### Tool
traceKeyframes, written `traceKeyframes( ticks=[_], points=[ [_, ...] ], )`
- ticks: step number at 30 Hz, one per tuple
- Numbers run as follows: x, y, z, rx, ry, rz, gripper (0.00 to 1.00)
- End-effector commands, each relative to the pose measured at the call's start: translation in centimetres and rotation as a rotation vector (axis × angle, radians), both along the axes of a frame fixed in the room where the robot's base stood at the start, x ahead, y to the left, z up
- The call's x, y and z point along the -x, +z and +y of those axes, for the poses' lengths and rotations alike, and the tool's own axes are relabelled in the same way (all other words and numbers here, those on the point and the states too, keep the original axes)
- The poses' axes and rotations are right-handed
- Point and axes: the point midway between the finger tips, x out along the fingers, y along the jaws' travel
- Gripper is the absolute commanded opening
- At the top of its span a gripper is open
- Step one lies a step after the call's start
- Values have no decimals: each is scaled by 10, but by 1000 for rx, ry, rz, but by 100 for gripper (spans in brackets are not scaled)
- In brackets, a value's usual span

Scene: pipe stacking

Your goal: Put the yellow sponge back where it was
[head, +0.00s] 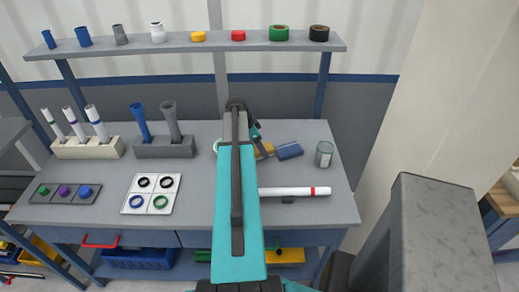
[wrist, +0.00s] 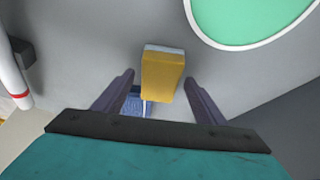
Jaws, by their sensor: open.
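The yellow sponge (head: 264,149) lies on the grey workbench (head: 200,210), partly hidden by my arm in the head view. In the wrist view the sponge (wrist: 163,75) shows between the two fingers of my gripper (wrist: 159,82). The fingers are apart, one on each side of the sponge, with gaps visible on both sides. The gripper is open and holds nothing. I cannot tell its exact height over the bench.
A blue object (head: 289,150) lies beside the sponge, and a grey can (head: 324,154) stands to its right. A white pipe with a red band (head: 290,191) lies nearer the front. A green disc with a white rim (wrist: 255,15) is close to the sponge.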

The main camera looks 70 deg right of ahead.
Motion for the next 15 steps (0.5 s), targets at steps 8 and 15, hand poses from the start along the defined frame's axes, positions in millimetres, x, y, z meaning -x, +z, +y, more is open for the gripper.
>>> traceKeyframes(
  ticks=[8, 15],
  points=[
    [-7, 22, 7, 2, 1, -1, 65],
    [-15, 47, 14, 3, 1, -1, 65]
  ],
)
